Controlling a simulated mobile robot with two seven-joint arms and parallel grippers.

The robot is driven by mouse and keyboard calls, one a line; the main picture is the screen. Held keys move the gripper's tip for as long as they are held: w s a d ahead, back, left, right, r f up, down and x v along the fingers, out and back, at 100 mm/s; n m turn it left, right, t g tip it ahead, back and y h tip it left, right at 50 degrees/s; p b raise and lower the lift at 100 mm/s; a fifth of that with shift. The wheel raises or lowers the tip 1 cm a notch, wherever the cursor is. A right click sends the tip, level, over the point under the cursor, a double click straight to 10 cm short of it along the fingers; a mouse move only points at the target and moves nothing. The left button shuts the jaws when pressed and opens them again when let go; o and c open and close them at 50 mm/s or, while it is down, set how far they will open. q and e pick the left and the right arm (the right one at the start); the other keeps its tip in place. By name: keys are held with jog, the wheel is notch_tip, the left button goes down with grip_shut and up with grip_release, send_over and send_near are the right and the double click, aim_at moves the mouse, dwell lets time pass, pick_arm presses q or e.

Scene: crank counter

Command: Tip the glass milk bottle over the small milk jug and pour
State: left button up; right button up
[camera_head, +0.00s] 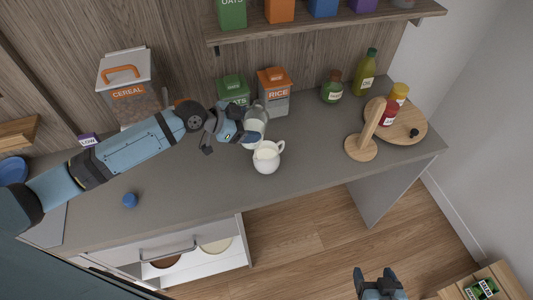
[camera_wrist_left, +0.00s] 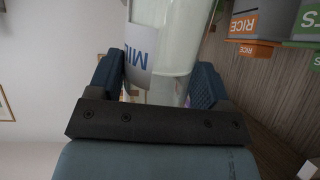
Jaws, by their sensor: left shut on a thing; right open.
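The glass milk bottle (camera_head: 256,122) is behind the small milk jug in the head view. It also shows in the left wrist view (camera_wrist_left: 172,40), with a white label with blue letters. My left gripper (camera_head: 243,131) is shut on the bottle; its fingers lie on both sides of it in the wrist view. The small white milk jug (camera_head: 266,160) stands upright on the counter, its handle to the right. The bottle's mouth and exact tilt are unclear, and I see no stream of milk. My right gripper (camera_head: 378,279) is open and empty, low in front of the counter.
A cereal container (camera_head: 127,95), a green oats tin (camera_head: 233,91) and an orange-lidded rice tin (camera_head: 274,99) stand along the wall. A round wooden board (camera_head: 408,126) and a wooden stand (camera_head: 361,148) are at right. A drawer (camera_head: 195,263) stands open below.

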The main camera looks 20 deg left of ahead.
aim_at(245, 115)
pick_arm(q)
jog(key=shift+r, duration=0.25)
jog(key=shift+r+p, duration=1.1)
jog(key=shift+r, duration=0.35)
